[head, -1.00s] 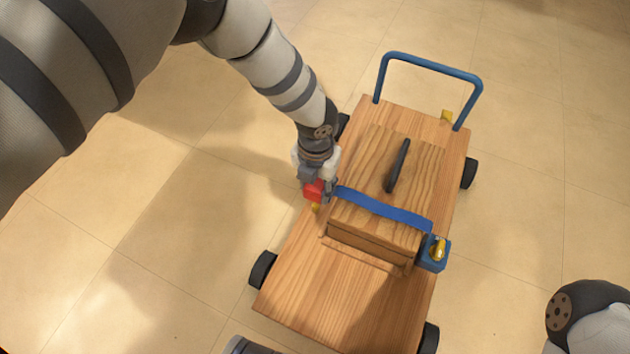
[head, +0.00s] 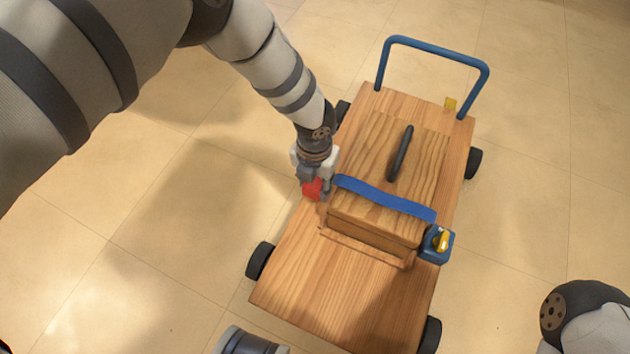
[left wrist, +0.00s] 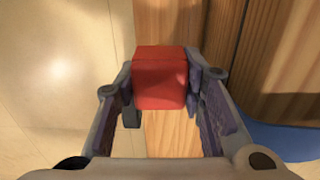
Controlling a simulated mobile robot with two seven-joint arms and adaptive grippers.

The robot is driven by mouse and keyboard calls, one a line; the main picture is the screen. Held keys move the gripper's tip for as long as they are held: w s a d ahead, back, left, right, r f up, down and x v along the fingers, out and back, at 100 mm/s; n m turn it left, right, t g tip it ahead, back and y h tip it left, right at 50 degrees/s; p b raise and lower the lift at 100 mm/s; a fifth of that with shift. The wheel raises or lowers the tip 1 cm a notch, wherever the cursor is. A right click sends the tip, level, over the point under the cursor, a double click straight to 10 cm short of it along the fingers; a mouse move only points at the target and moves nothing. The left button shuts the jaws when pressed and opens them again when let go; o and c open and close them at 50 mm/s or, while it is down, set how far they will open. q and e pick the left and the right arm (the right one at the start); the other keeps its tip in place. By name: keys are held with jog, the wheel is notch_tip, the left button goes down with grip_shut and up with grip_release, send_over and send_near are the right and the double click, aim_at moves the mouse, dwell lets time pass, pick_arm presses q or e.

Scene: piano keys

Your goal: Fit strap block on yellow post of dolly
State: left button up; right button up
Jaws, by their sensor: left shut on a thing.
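The dolly (head: 330,295) is a wooden deck with black wheels and a blue handle. A wooden box (head: 375,225) with a black grip sits on it, and a blue strap (head: 385,200) runs across the box. At the strap's right end a blue block (head: 436,246) sits around a yellow post (head: 443,240). At its left end my left gripper (head: 313,180) is shut on the red strap block (head: 312,190), beside the deck's left edge. The red block also shows between the fingers in the left wrist view (left wrist: 159,78). The left yellow post is hidden; I cannot tell whether the block touches it.
A blue handle (head: 435,48) rises at the deck's far end, with a small yellow piece (head: 450,104) near its base. The black grip (head: 400,153) stands up from the box. Open tiled floor (head: 150,240) lies to the left.

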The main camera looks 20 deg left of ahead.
pick_arm(q)
jog(key=shift+f, duration=0.15)
dwell(0.5)
jog(key=shift+f+b, duration=1.6)
jog(key=shift+f, duration=0.45)
jog(key=o, duration=1.2)
jog(key=shift+o, duration=0.3)
jog(key=o, duration=0.4)
jog(key=shift+c, duration=0.2)
jog(key=shift+d, duration=0.1)
jog(key=shift+r+p, duration=1.75)
jog(key=shift+r, duration=1.85)
